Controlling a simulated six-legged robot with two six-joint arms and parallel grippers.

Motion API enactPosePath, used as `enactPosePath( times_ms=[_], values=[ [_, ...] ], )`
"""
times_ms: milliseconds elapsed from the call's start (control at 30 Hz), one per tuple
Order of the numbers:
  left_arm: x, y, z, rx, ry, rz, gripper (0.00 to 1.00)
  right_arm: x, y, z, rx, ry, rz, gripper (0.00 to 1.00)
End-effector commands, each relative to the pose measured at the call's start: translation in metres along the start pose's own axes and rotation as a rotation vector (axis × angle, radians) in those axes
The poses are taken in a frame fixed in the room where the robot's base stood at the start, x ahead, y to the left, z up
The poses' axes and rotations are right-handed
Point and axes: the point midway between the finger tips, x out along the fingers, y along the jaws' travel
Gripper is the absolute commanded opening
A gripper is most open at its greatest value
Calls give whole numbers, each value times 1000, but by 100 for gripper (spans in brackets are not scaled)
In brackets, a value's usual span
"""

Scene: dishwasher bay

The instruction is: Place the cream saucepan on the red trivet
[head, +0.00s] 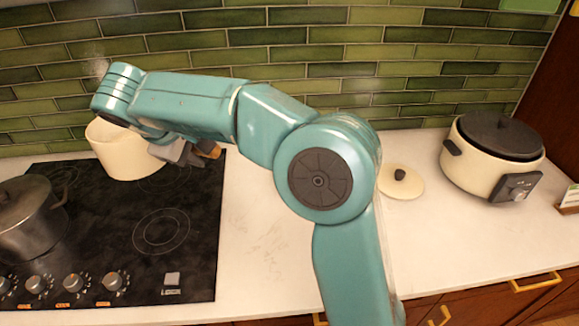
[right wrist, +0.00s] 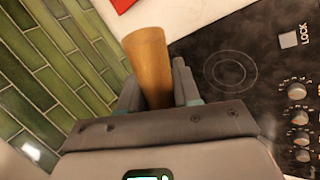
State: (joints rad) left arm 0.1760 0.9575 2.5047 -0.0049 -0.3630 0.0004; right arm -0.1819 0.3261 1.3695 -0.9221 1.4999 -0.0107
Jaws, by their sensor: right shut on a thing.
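The cream saucepan (head: 122,152) is upright at the back of the black cooktop, partly behind my right arm; I cannot tell whether its base touches the glass. My right gripper (head: 193,153) is shut on its wooden handle, whose end shows past the fingers. In the right wrist view the handle (right wrist: 147,58) stands between the two fingers (right wrist: 155,88). A corner of the red trivet (right wrist: 122,4) shows at the top of the right wrist view, on the white counter. The trivet is not visible in the head view. My left gripper is not in view.
A cream lid (head: 403,188) lies on the counter (head: 262,245), and a cream slow cooker (head: 487,168) stands at the right. Green tiles (head: 300,45) back the counter, which has clear room beside the cooktop.

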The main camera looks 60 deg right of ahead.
Motion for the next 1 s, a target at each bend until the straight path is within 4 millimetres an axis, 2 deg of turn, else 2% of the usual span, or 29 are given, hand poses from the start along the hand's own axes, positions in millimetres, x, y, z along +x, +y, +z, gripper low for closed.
enactPosePath(
  times_ms=[167,267,367,500,600,700,800,1000],
  values=[
    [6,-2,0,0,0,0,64,19,35,28,107,-50,-8,0],
    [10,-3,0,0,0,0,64,36,60,52,186,-94,-14,0],
    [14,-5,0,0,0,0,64,55,87,85,280,-150,-17,0],
    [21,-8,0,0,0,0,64,82,122,142,424,-236,-12,0],
    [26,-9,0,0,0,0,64,96,141,180,514,-292,-3,0],
    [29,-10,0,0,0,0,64,106,153,212,580,-340,8,0],
    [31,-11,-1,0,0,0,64,113,159,235,623,-376,15,0],
    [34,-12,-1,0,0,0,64,128,157,253,651,-414,18,0]
  ],
)
